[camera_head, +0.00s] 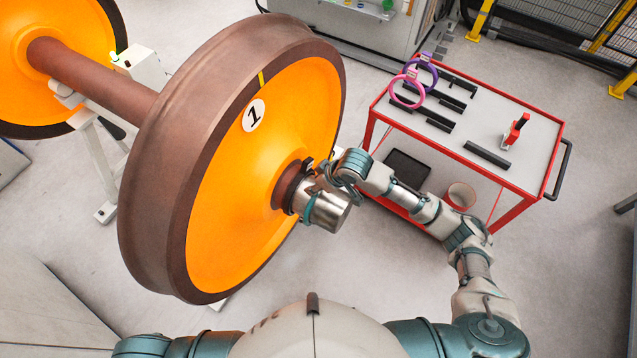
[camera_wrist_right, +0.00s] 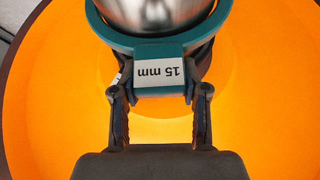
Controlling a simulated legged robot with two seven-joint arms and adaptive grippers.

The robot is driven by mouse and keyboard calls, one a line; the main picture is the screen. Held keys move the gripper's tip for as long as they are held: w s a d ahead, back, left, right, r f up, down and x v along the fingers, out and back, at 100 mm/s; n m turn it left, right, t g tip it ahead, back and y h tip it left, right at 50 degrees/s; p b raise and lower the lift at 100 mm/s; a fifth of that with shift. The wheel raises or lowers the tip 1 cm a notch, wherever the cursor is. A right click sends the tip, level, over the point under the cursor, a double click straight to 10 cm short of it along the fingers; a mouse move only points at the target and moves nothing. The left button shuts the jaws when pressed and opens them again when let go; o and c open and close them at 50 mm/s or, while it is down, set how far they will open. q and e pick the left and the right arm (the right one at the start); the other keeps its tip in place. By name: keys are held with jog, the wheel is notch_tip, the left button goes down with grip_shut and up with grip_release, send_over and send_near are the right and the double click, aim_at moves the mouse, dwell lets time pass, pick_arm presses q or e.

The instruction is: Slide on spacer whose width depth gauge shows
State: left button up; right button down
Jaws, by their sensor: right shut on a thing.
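A teal spacer ring (camera_head: 309,208) is around the silver axle end (camera_head: 330,212) of the orange wheel (camera_head: 255,170) marked 1. In the right wrist view the spacer's tab (camera_wrist_right: 160,74) carries a white label reading 15 mm, upside down. My right gripper (camera_head: 318,178) is shut on this tab; its fingers (camera_wrist_right: 161,95) stand on either side of it. Whether the ring touches the shoulder behind it is hard to tell. A red and black device (camera_head: 515,130) stands on the cart; I cannot tell whether it is the depth gauge, and no reading is legible. My left gripper is out of view.
The red-framed cart (camera_head: 540,150) stands at the right. A pink ring (camera_head: 407,90) and a purple ring (camera_head: 425,72) stand in black holders there; other holders look empty. A bin (camera_head: 461,195) sits on its lower shelf. Grey floor lies between wheel and cart.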

aim_at(300, 180)
jog(key=shift+w+a, duration=0.55)
jog(key=shift+a, duration=0.3)
jog(key=shift+w+a, duration=0.55)
jog(key=shift+a, duration=0.3)
jog(key=c, duration=0.5)
grip_release()
jog(key=v, duration=1.1)
jog(key=shift+d+r, duration=0.15)
jog(key=shift+r, duration=0.25)
